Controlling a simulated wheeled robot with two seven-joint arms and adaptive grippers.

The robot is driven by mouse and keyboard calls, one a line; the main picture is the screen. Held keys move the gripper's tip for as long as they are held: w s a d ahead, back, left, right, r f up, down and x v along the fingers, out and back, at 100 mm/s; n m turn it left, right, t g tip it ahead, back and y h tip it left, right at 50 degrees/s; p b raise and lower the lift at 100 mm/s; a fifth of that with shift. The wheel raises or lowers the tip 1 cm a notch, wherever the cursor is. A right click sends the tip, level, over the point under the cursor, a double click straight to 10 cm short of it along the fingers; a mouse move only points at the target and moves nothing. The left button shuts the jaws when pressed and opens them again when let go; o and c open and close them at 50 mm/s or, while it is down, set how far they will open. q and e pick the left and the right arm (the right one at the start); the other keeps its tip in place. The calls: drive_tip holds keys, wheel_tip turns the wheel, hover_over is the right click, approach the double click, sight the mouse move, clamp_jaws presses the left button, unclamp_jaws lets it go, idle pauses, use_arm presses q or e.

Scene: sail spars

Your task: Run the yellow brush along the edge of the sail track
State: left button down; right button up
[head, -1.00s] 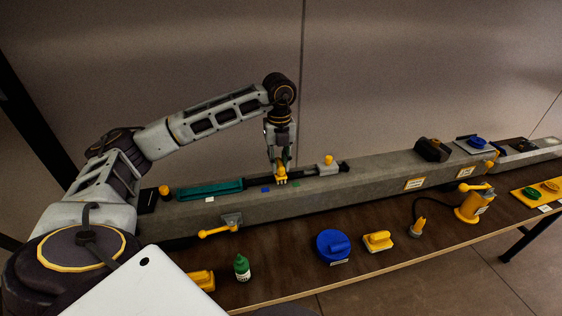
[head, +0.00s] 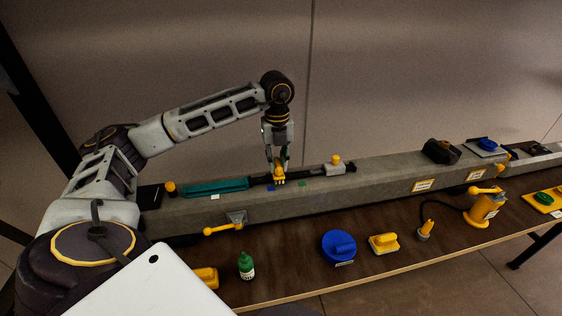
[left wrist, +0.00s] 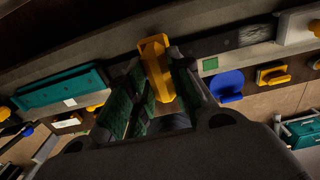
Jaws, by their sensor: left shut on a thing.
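The sail track (head: 316,172) is a dark strip lying along the top of the long grey beam. My left gripper (head: 279,165) points down at it and is shut on the yellow brush (head: 279,177). The brush is at the track's near edge, just right of a small blue mark (head: 271,189) and left of a small green mark (head: 303,184). In the left wrist view the brush (left wrist: 154,62) stands between the green finger pads, its far end over the dark strip; I cannot tell how firmly it touches. My right gripper is not in view.
On the grey beam (head: 375,182) are a teal block (head: 215,187) left of the brush and a yellow-knobbed block (head: 337,164) to its right. A yellow-handled clamp (head: 225,229) juts from its front. A green bottle (head: 246,265) and blue disc (head: 338,246) stand on the brown bench.

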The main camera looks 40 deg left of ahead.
use_arm(q)
drive_tip(key=shift+d, duration=0.1)
idle(0.6)
drive_tip(key=shift+w+d, duration=0.1)
drive_tip(key=shift+w, duration=0.1)
drive_tip(key=shift+w+d+p, duration=0.6)
drive_tip(key=shift+w+d, duration=0.1)
drive_tip(key=shift+w, duration=0.1)
drive_tip(key=shift+w+d+p, duration=0.5)
drive_tip(key=shift+w+d, duration=0.35)
drive_tip(key=shift+w, duration=0.15)
drive_tip(key=shift+w+d, duration=0.15)
drive_tip(key=shift+w+d, duration=0.1)
drive_tip(key=shift+w, duration=0.05)
drive_tip(key=shift+w+d+p, duration=0.4)
drive_tip(key=shift+w+d, duration=0.3)
drive_tip(key=shift+w, duration=0.1)
idle(0.5)
